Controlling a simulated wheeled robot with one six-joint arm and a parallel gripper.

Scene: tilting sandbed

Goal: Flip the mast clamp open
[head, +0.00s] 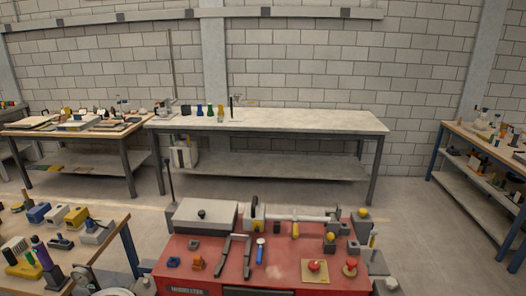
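I cannot pick out the mast clamp for certain in the head view. A red-topped bench (222,263) stands in the near middle. On its back edge a pale horizontal tube (300,216) runs to the right from a grey and yellow bracket (258,215); this bracket may be a clamp, but it is too small to tell whether it is open or shut. A dark grey U-shaped frame (236,249) lies on the red top in front of it. My gripper is not in view.
A grey box (205,215) sits at the back left of the red bench. Two red buttons (317,266) are at its right. Cluttered benches stand left (70,128) and right (490,160). A long pale table (300,122) is behind, with open floor before it.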

